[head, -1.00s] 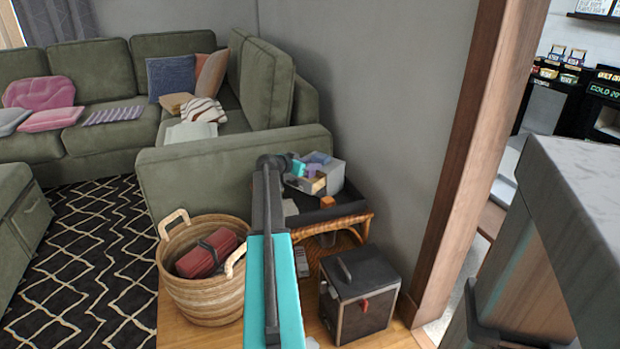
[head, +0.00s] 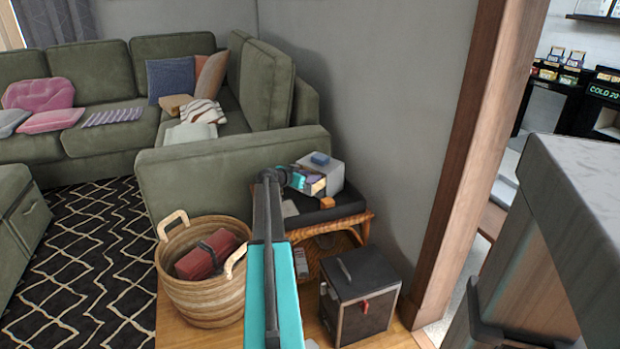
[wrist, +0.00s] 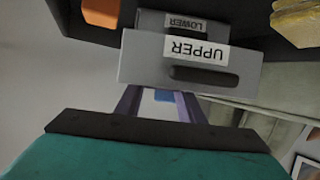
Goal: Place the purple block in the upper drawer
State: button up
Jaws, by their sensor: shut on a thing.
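The grey-white drawer unit (head: 334,172) stands on the dark-topped side table. Its upper drawer (wrist: 146,67), labelled UPPER, is pulled out beyond the LOWER front (wrist: 181,23); the wrist view is upside down. My gripper (head: 300,180) is at the open upper drawer, and its purplish fingers (wrist: 160,92) reach past the top edge of the drawer front. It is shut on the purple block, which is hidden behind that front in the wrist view. In the head view I cannot separate the small purple block from the fingers.
A blue block (head: 320,158) lies on top of the unit. An orange block (head: 327,202) is on the side table (head: 345,212). The sofa arm (head: 200,168) is to the left, the wall behind. A wicker basket (head: 205,295) and a black box (head: 358,298) stand below.

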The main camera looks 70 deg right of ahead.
jog(key=shift+f+b, duration=0.15)
jog(key=shift+b, duration=0.15)
jog(key=o, duration=0.7)
jog(key=shift+o, duration=0.2)
jog(key=shift+r+p, duration=0.3)
jog(key=shift+p, duration=0.05)
jog(key=p+v, duration=0.1)
jog(key=v, duration=1.1)
jog(key=shift+f, duration=0.1)
